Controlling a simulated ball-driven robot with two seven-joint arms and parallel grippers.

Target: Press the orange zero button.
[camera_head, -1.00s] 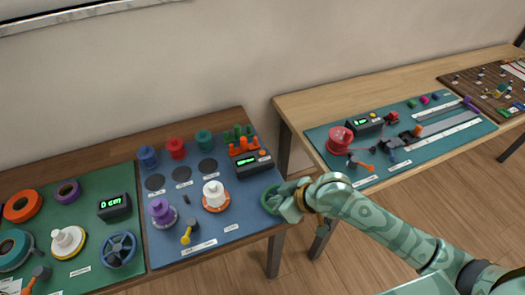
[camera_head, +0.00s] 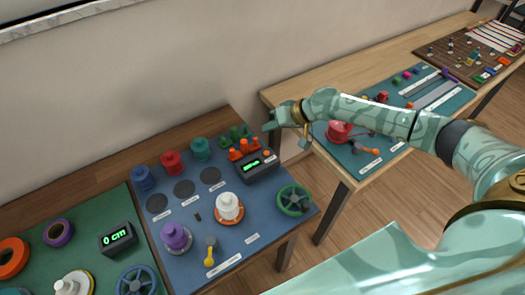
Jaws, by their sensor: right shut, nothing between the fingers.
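The orange zero button (camera_head: 267,154) appears as a small orange spot at the right end of a dark counter box (camera_head: 262,173) with a lit green display on the blue mat. My right gripper (camera_head: 268,126) is shut and empty. In the picture it is just above and beyond the counter box, with its tips pointing left, apart from the button. The button is not covered by it. My left gripper is not in view.
Orange pegs (camera_head: 244,149) and green pegs (camera_head: 234,133) stand close behind the counter. A green handwheel (camera_head: 294,200) is in front of it. A white spool (camera_head: 229,207) stands to its left. A second table (camera_head: 282,94) lies to the right.

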